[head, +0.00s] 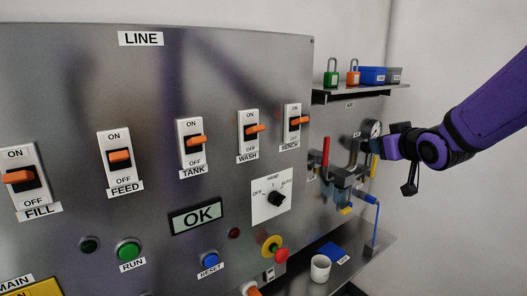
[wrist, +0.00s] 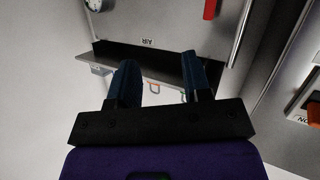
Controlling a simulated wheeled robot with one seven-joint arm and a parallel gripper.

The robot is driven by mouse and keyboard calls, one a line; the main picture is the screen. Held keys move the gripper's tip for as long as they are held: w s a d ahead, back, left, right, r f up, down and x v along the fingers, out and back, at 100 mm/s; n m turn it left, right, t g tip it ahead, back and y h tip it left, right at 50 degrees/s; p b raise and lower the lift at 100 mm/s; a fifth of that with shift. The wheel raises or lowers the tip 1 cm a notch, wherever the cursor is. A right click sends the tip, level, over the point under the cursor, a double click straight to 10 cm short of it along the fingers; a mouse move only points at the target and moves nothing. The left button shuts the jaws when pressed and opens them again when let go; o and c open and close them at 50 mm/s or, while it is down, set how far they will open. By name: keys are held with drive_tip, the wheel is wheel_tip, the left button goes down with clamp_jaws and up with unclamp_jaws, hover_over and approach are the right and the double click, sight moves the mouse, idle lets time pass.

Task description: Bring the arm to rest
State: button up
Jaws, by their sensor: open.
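My purple arm reaches in from the right edge of the head view. My gripper (head: 382,148) is in front of the pressure gauge (head: 375,129) and the air fittings, right of the control panel (head: 225,80). In the wrist view my gripper (wrist: 160,84) has its two dark fingers spread apart, with nothing between them. Beyond the fingers in that view is the dark shelf (wrist: 168,68). I cannot tell whether the gripper touches the fittings behind it.
The panel carries several orange-handled switches, a rotary selector (head: 277,198) and a display reading OK (head: 197,216). Green (head: 331,72) and orange (head: 353,73) padlocks and a blue bin (head: 372,75) sit on the upper shelf. A white cup (head: 320,268) stands on the lower ledge.

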drive_tip(key=s+r+m+g+h, duration=0.1)
drive_tip(key=s+g, duration=0.8)
drive_tip(key=s, duration=2.2)
drive_tip(key=m, duration=0.2)
drive_tip(key=shift+d+m+h, duration=0.15)
drive_tip(key=shift+m+h, duration=0.15)
drive_tip(key=shift+h, duration=0.1)
